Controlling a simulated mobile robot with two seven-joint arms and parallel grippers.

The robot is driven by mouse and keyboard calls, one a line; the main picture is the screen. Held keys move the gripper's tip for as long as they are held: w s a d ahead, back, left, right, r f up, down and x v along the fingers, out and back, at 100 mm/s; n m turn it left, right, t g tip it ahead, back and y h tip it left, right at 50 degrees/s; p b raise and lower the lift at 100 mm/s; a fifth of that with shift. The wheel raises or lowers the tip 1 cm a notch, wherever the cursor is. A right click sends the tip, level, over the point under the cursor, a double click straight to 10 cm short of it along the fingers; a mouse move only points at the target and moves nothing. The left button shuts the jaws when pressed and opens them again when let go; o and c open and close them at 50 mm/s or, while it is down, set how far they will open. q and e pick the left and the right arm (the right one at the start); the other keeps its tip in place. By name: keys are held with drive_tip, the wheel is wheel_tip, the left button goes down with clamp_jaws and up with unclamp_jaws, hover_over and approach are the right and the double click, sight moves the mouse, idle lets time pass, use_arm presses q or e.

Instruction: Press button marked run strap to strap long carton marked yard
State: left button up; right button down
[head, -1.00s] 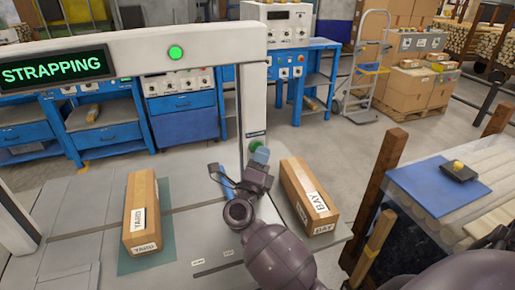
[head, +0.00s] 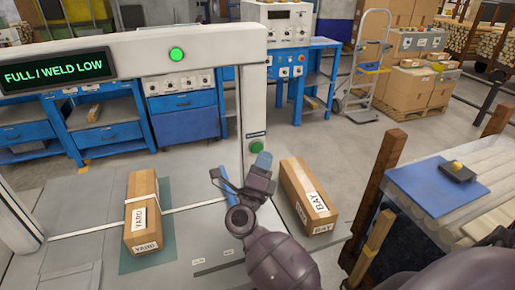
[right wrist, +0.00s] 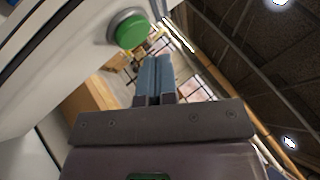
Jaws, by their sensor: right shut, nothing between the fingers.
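The long carton marked YARD (head: 142,226) lies on a green mat on the strapping table, with a white strap (head: 143,196) across its top. A white strap line also runs along the table on both sides of it. The display (head: 56,73) on the machine's arch reads FULL / WELD LOW. The green button (head: 256,147) is on the right post; it also shows in the right wrist view (right wrist: 129,29). My right gripper (head: 262,161) is shut and empty, just below and in front of the button, with its blue fingertips (right wrist: 154,75) apart from it. My left gripper is out of view.
A carton marked BAY (head: 303,192) lies right of the post, close beside my right arm. A green lamp (head: 176,54) glows on the arch. Blue benches (head: 185,115) stand behind. A wooden-posted rack with a blue mat (head: 438,185) is at right.

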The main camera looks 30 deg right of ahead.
drive_tip(key=s, duration=0.2)
drive_tip(key=s+a+p, duration=0.1)
drive_tip(key=s, duration=0.1)
drive_tip(key=shift+s, duration=0.25)
idle(0.4)
idle(0.4)
